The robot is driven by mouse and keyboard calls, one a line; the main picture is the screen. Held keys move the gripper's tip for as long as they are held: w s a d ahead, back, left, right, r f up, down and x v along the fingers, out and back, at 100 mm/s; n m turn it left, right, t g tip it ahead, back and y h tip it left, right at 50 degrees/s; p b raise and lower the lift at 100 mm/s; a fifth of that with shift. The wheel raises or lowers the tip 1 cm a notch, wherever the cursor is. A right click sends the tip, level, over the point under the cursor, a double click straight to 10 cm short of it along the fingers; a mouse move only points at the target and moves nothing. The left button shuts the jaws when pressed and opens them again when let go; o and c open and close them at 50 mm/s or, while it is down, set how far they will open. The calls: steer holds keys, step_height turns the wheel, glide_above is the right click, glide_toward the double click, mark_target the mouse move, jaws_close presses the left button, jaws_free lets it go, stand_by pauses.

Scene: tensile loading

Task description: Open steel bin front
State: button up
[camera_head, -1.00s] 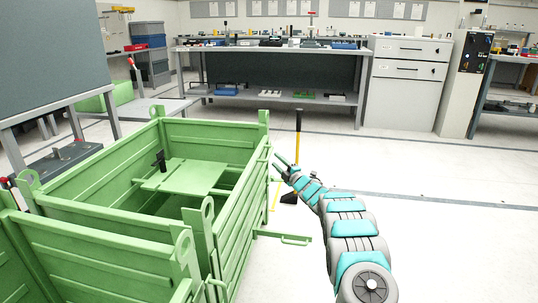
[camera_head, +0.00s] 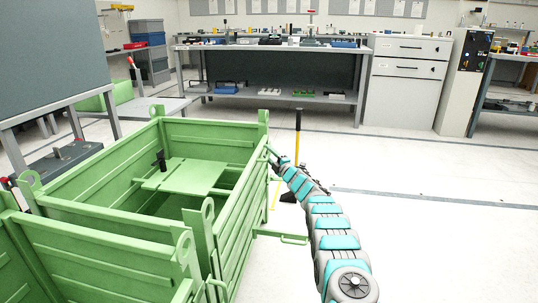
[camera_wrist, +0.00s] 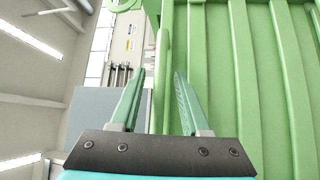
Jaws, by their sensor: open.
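The green steel bin (camera_head: 155,140) stands left of centre in the head view, with ribbed walls and corner lugs. Its right-hand side panel (camera_head: 240,215) faces my arm, and a green handle (camera_head: 285,237) juts out low from it. My gripper (camera_head: 275,158) is at the far upper part of that panel, partly hidden behind my arm. In the wrist view my gripper (camera_wrist: 155,95) is open, its two teal fingers on either side of a vertical green bar (camera_wrist: 164,60). The ribbed green panel (camera_wrist: 245,90) fills the right. I cannot tell whether the fingers touch the bar.
Inside the bin lie a green plate (camera_head: 185,176) and a small black object (camera_head: 161,160). A second green bin (camera_head: 60,260) adjoins at the front left. A yellow-handled tool (camera_head: 298,140) stands behind my gripper. The floor to the right is clear.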

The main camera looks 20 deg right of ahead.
steer(key=shift+w, duration=0.1)
jaws_close()
stand_by(0.4)
stand_by(1.1)
